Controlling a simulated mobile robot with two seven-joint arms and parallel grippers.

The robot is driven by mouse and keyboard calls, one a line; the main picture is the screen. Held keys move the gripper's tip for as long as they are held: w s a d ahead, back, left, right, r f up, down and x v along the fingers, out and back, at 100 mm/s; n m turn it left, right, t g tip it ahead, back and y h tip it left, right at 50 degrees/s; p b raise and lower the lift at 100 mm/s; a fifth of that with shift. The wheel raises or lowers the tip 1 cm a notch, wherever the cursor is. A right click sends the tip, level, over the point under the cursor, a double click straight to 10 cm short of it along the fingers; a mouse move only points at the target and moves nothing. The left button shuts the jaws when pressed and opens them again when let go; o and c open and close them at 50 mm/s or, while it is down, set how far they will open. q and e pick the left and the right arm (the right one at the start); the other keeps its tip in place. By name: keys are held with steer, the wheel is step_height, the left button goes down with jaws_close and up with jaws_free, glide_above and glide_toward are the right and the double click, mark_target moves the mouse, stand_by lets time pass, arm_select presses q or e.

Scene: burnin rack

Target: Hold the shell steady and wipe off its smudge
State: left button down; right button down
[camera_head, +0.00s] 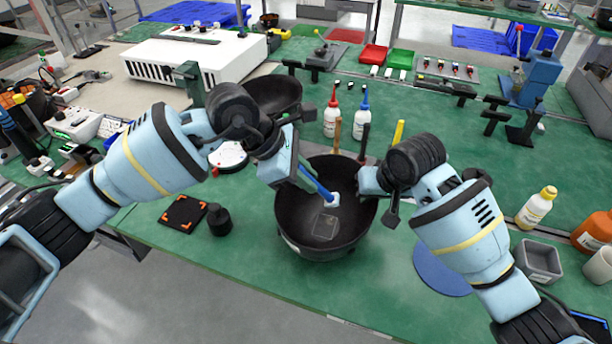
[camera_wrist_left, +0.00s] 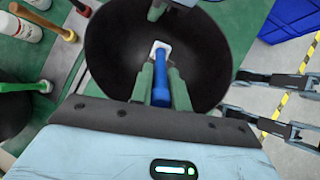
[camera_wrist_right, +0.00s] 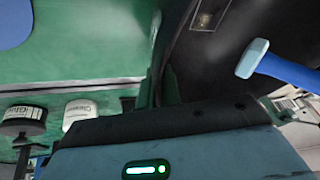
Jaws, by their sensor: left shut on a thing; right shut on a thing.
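The shell (camera_head: 290,222) is a dark, deep bowl at the front middle of the green bench. A faint squarish smudge (camera_head: 326,226) shows on its inner surface; it also shows at the top of the right wrist view (camera_wrist_right: 207,17). My left gripper (camera_head: 306,178) is shut on the blue handle of a wiper (camera_wrist_left: 161,88) with a white pad (camera_head: 334,199). The pad is inside the shell, apart from the smudge in the head view. My right gripper (camera_head: 364,182) is shut on the shell's right rim (camera_wrist_right: 166,62); its fingertips are partly hidden.
A second dark bowl (camera_head: 275,92) stands behind my left gripper. Bottles (camera_head: 331,115) and upright handles stand behind the shell. A black mat (camera_head: 183,214) and black knob (camera_head: 219,221) lie left. A blue disc (camera_head: 436,272) and grey bin (camera_head: 540,262) are right.

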arm_select(q)
steer(key=f, duration=0.5)
steer(key=w+f, duration=0.1)
steer(key=f, duration=0.2)
steer(key=shift+d, duration=0.15)
steer(key=shift+w+d, duration=0.15)
steer(key=shift+w, duration=0.55)
steer(key=shift+w+d, duration=0.15)
steer(key=shift+w, duration=0.55)
steer(key=shift+s+a, duration=0.3)
steer(key=shift+s, duration=0.7)
steer(key=shift+s+a, duration=0.15)
steer(key=shift+s, duration=0.75)
steer(key=shift+r, duration=4.05)
arm_select(e)
steer(key=c, duration=1.5)
jaws_free()
